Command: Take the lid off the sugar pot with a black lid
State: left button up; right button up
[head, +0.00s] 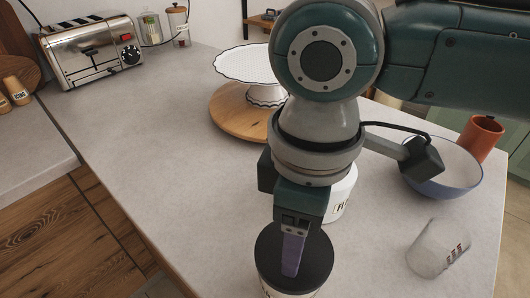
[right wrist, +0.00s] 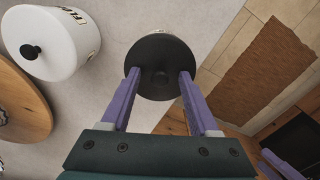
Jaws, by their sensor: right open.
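The sugar pot's round black lid (head: 316,262) shows at the bottom of the head view, with a strip of the pale pot (head: 272,292) under it. My right gripper (head: 291,272) is over the lid.
A white pot with black lettering (right wrist: 58,48) stands close by, partly behind my arm in the head view (head: 342,196). A clear glass (head: 436,247), a bowl (head: 445,180) and an orange cup (head: 481,138) are at right. The counter (head: 170,170) is clear at left.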

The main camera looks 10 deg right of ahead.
jog(key=shift+c, duration=0.2)
grip_shut()
dwell(0.4)
